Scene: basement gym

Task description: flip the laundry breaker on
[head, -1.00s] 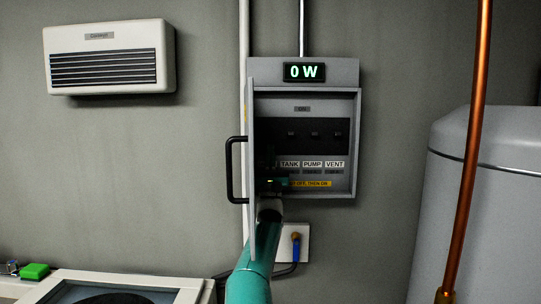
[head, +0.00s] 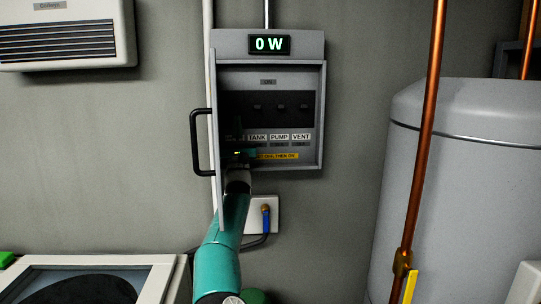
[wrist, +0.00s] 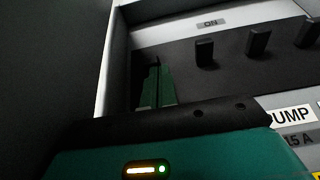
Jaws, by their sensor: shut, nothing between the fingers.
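The grey breaker box (head: 319,120) hangs on the wall with its door (head: 219,150) swung open at the left. Three dark breaker levers show in a row above the labels TANK, PUMP and VENT. The wrist view shows levers (wrist: 205,50) just under the ON mark. The leftmost position, beside TANK, is covered by my gripper and the door, and I cannot read its label. My gripper (head: 238,130) is inside the box at that position. Its green fingers (wrist: 157,84) are together and empty, pointing up the panel. I cannot tell whether they touch a lever.
The display (head: 269,44) on top reads 0 W. The door's black handle (head: 194,155) sticks out left. Below is a wall socket (head: 276,215) with a blue plug (head: 266,220). A copper pipe (head: 425,130) and a grey tank (head: 470,180) stand right; a white appliance (head: 160,275) stands lower left.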

